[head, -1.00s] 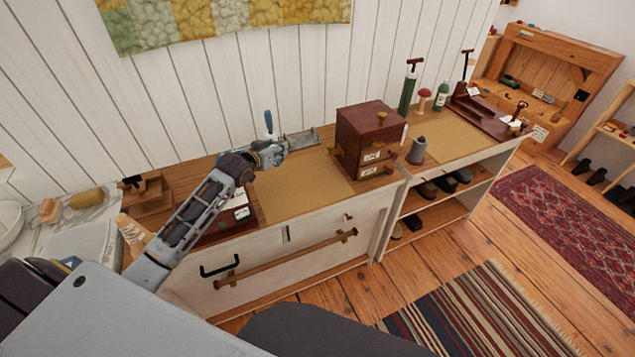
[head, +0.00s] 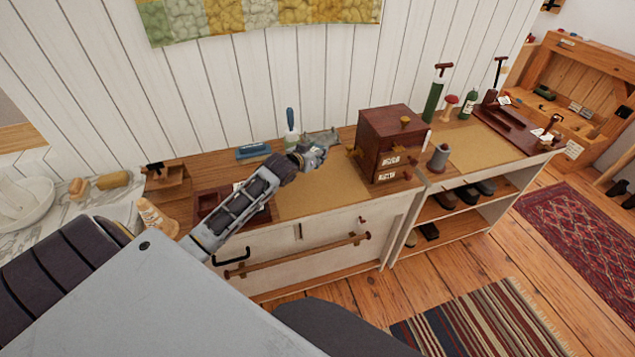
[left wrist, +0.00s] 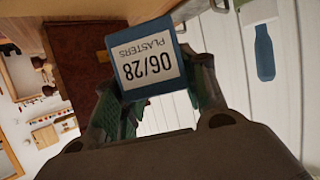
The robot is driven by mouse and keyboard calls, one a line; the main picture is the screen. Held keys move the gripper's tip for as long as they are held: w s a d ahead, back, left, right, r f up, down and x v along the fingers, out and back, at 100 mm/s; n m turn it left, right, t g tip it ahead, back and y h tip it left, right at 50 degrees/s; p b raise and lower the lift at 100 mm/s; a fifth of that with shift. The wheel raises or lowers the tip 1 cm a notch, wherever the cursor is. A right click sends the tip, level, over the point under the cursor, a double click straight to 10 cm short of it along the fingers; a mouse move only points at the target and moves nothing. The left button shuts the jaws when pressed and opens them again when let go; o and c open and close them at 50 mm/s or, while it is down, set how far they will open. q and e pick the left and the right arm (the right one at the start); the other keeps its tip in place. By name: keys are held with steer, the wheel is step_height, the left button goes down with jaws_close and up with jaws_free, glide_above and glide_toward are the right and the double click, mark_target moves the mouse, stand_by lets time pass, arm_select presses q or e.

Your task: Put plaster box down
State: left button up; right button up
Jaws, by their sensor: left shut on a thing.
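The plaster box (left wrist: 150,68), blue with a white label reading "PLASTERS 06/28", shows upside down in the left wrist view, between the fingers of my left gripper (left wrist: 152,90). The gripper is shut on it. In the head view my left gripper (head: 322,140) is over the back of the wooden worktop, left of the dark red drawer chest (head: 392,140). I cannot make out the box there. Whether it touches the worktop is unclear. My right gripper is not in view.
The tan mat (head: 320,193) in front of the gripper is mostly bare. A dark red tray (head: 212,200) lies beneath the forearm. A grey spool-like object (head: 438,158) stands right of the chest.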

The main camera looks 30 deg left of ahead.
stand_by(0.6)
arm_select(q)
steer(key=shift+f, duration=3.15)
steer(key=shift+f, duration=0.1)
steer(key=shift+f, duration=1.75)
steer(key=shift+f, duration=0.1)
steer(key=o, duration=1)
steer(key=shift+o, duration=0.2)
steer(key=shift+s, duration=0.15)
